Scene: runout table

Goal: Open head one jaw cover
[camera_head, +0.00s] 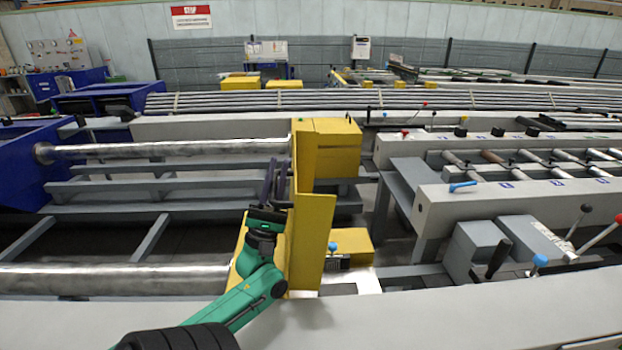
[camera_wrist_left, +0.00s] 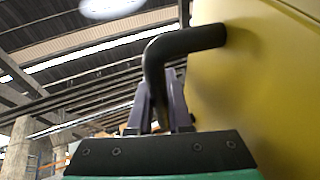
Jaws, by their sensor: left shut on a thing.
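The yellow jaw cover (camera_head: 313,240) stands upright as a tall panel in the middle of the head view. My left gripper (camera_head: 274,180), on the green arm from below, is at its left face. In the left wrist view, the purple fingers of my left gripper (camera_wrist_left: 160,112) are shut on a black bent handle (camera_wrist_left: 185,42). The handle joins the yellow face of the cover (camera_wrist_left: 250,90) at the right. The handle is hard to make out in the head view. My right gripper is not in view.
A yellow block (camera_head: 337,150) stands behind the cover. Two long steel bars (camera_head: 170,149) run to the left. At the right are a grey bench (camera_head: 530,203) and several levers with coloured knobs. The grey front ledge (camera_head: 430,318) is largely bare.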

